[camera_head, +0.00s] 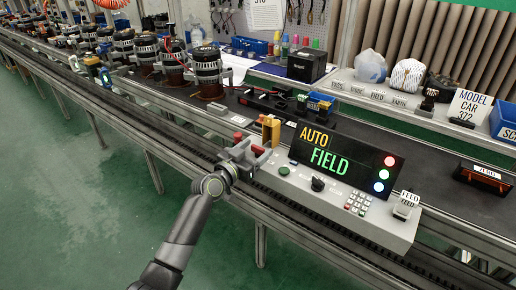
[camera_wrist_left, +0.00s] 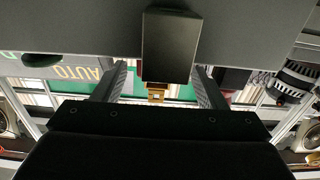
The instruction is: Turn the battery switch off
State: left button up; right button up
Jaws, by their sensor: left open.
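A grey control console (camera_head: 393,229) stands on the line, with knobs, a keypad and a display (camera_head: 346,163) reading AUTO FIELD. My left gripper (camera_head: 246,152) is over the console's left end, open. Small red parts (camera_head: 238,136) show beside it there. In the left wrist view, my left gripper (camera_wrist_left: 160,68) has its fingers apart with a dark rectangular block (camera_wrist_left: 172,45) between them; I cannot tell if they touch it. This block may be the battery switch; no label shows and its setting cannot be read. My right gripper is not in view.
A yellow block (camera_head: 270,130) stands just behind the gripper. Dark alternators (camera_head: 207,72) stand along the line at upper left. A FEED sign (camera_head: 409,198) is at the console's right end. The green floor (camera_head: 80,190) at left is clear.

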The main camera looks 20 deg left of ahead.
pick_arm(q)
jog(key=shift+x, duration=0.85)
jog(key=c, duration=1)
